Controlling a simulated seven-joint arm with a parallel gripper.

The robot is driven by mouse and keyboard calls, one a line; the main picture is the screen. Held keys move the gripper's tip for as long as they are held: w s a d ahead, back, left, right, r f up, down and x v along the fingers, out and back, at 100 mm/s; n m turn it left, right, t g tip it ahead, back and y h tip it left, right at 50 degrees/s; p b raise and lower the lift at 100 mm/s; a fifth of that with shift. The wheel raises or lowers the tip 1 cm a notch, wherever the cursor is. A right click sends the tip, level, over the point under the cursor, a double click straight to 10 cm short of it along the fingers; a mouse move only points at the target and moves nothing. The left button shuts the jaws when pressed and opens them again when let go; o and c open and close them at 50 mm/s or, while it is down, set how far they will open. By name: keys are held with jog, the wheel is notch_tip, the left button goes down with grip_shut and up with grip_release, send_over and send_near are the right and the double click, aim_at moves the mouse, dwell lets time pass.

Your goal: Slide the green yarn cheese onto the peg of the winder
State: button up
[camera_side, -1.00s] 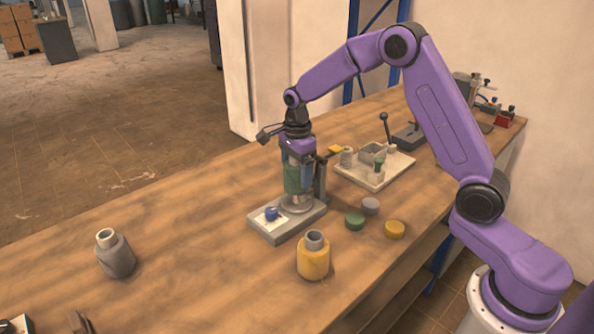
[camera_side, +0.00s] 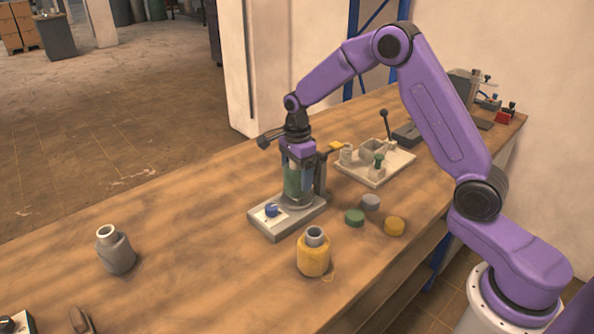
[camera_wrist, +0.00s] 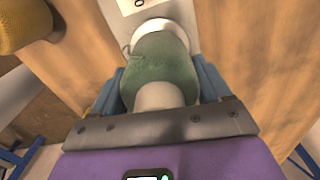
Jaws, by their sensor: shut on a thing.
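My gripper (camera_side: 298,184) is shut on the green yarn cheese (camera_side: 293,181), with a finger on either side of it. The cheese is upright over the round plate (camera_side: 297,203) of the winder (camera_side: 290,221), a grey base with a blue knob (camera_side: 271,210). In the wrist view the green cheese (camera_wrist: 163,66) sits between the blue fingers (camera_wrist: 160,88), with its pale tube end towards me and the pale round plate (camera_wrist: 158,27) beyond. The peg is hidden by the cheese and fingers. I cannot tell whether the cheese touches the plate.
A yellow cheese (camera_side: 313,258) stands in front and a grey one (camera_side: 115,253) to the left. Green (camera_side: 354,217), grey (camera_side: 371,202) and yellow (camera_side: 394,226) discs lie to the right. A pale tray (camera_side: 388,173) is behind.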

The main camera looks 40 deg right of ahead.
jog(key=shift+f, duration=0.45)
jog(key=o, duration=1.1)
jog(key=shift+r, duration=0.1)
notch_tip(320, 180, up, 17)
jog(key=shift+r, duration=0.1)
jog(key=s+a+f+n, duration=0.1)
jog(key=s+a+n, duration=0.3)
jog(key=s+n, duration=0.4)
jog(key=s+a+f+n, duration=0.1)
jog(key=s+a+n, duration=0.3)
jog(key=s+n, duration=0.4)
jog(key=s+d+f+n, duration=0.2)
jog(key=s+n, duration=0.6)
jog(key=s, duration=0.3)
jog(key=s+d+f+n, duration=0.2)
jog(key=s+f+n, duration=0.1)
jog(key=s+n, duration=0.5)
jog(key=s, duration=0.2)
jog(key=shift+s+d, duration=0.35)
